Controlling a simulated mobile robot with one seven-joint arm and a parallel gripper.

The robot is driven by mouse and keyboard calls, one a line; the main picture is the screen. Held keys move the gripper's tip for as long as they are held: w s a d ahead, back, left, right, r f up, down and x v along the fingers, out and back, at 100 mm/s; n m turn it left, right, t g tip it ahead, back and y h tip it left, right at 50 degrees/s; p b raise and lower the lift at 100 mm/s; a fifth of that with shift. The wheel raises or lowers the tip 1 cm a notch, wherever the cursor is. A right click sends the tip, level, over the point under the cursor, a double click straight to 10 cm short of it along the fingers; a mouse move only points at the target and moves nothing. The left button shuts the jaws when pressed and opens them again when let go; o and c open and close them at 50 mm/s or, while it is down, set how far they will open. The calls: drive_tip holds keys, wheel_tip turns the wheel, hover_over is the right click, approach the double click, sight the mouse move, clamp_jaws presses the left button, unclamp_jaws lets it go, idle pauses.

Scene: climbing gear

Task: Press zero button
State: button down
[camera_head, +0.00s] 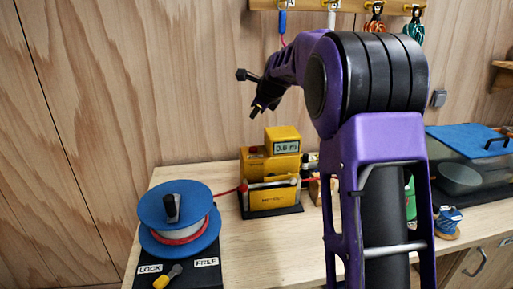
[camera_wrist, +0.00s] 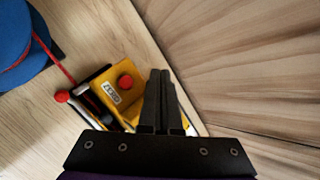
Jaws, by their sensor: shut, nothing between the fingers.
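A yellow measuring device (camera_head: 270,195) stands on the bench, with a small display reading about "0.8 m" (camera_head: 286,147) on top. In the wrist view, a round red button (camera_wrist: 126,81) sits on its yellow top face beside a white label (camera_wrist: 111,92), whose text I cannot read for sure. In the head view the button (camera_head: 252,150) shows as a small red spot left of the display. My gripper (camera_head: 254,112) is shut and empty, above the device and apart from it. In the wrist view my shut fingers (camera_wrist: 162,75) lie right of the button and hide part of the device.
A blue reel (camera_head: 160,212) with red cord stands left, on a black base with LOCK and FREE labels and a yellow lever (camera_head: 168,277). The cord (camera_head: 228,191) runs to the device. The wooden wall is close behind. Gear hangs from a rail (camera_head: 350,6) above.

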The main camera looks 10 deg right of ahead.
drive_tip(key=shift+f, duration=0.1)
drive_tip(key=b, duration=0.7)
hover_over(255, 150)
wheel_tip(255, 150, down, 7)
drive_tip(key=shift+w+d+r, duration=0.1)
drive_tip(key=shift+r, duration=0.05)
drive_tip(key=shift+f, duration=0.95)
drive_tip(key=shift+f, duration=0.1)
idle(0.7)
drive_tip(key=shift+f+b, duration=0.3)
drive_tip(key=shift+f, duration=0.5)
idle(0.8)
drive_tip(key=shift+r, duration=0.1)
drive_tip(key=shift+r+p, duration=0.75)
